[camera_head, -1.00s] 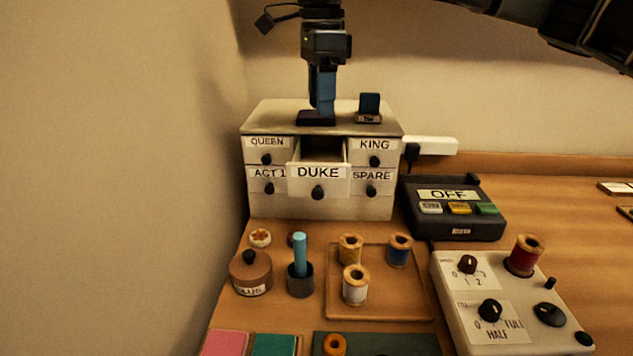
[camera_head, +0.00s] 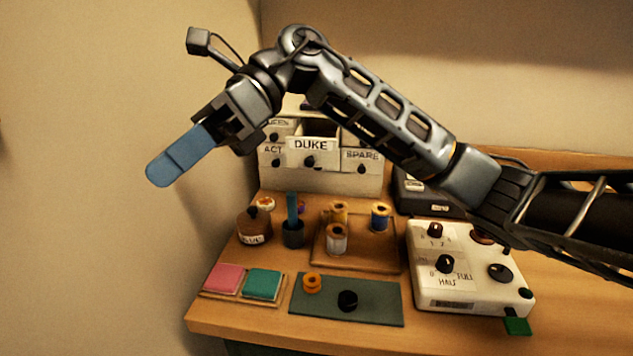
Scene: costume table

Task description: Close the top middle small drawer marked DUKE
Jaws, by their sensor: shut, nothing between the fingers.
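The small drawer marked DUKE (camera_head: 311,146) stands pulled out at the top middle of the white drawer cabinet (camera_head: 355,183). Its open inside shows dark behind the label, and a dark round knob sits on its front. My gripper (camera_head: 160,177) is shut and empty, with its blue fingers pointing down and left. It is in the air at the left, in front of the wall and apart from the drawer. My arm crosses in front of the cabinet's top and right side and partly hides the QUEEN and KING drawers.
Below the cabinet stand a lidded brown pot (camera_head: 254,228), a dark cup (camera_head: 293,236) with a blue stick, and a wooden tray (camera_head: 368,258) with thread spools. A white control box (camera_head: 480,285) stands at right. Pink (camera_head: 224,277) and teal (camera_head: 262,284) pads lie near the front edge.

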